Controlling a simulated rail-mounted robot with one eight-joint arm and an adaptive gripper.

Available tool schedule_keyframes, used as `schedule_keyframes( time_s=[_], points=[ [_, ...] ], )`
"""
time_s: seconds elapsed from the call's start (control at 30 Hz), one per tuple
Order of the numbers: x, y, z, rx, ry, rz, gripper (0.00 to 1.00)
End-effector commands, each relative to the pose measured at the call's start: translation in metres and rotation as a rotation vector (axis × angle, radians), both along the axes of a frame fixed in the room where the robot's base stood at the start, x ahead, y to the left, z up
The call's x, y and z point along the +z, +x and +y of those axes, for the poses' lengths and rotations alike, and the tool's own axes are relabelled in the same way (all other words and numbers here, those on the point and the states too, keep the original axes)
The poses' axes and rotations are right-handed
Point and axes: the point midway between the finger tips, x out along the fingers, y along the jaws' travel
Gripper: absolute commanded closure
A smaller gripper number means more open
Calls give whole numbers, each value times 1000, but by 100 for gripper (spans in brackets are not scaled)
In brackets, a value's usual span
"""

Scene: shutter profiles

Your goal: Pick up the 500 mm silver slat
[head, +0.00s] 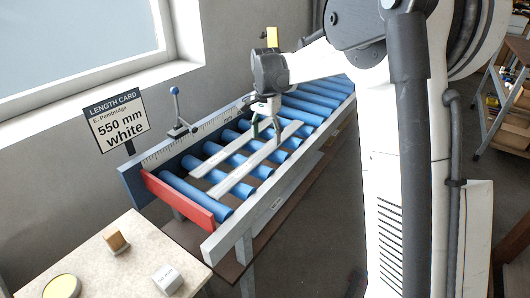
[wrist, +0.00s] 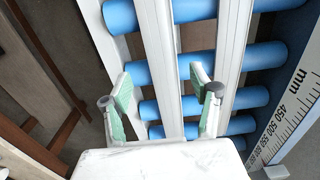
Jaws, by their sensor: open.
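Two long pale slats lie side by side across the blue rollers in the head view: a rear slat (head: 222,158) nearer the ruler and a front slat (head: 247,170). Both look whitish or light grey; I cannot tell which is silver or 500 mm. My gripper (head: 265,137) is over the slats, fingers down. In the wrist view, my open gripper (wrist: 163,90) has one finger on each side of the front slat (wrist: 160,50), not closed on it. The rear slat (wrist: 236,40) runs to the right of the right finger. I cannot tell the fingers' exact height.
The roller conveyor has blue rollers (head: 183,189), a red end stop (head: 178,198) and a ruler (head: 170,150) along its back. A length card (head: 118,122) reads 550 mm white. A small table (head: 130,255) holding small items stands at front left.

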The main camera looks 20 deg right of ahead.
Motion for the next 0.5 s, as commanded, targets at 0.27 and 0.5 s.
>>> schedule_keyframes(
  time_s=[0.27,0.5],
  points=[
    [-36,0,6,1,0,0,42],
    [-47,0,6,0,0,0,42]
  ],
)
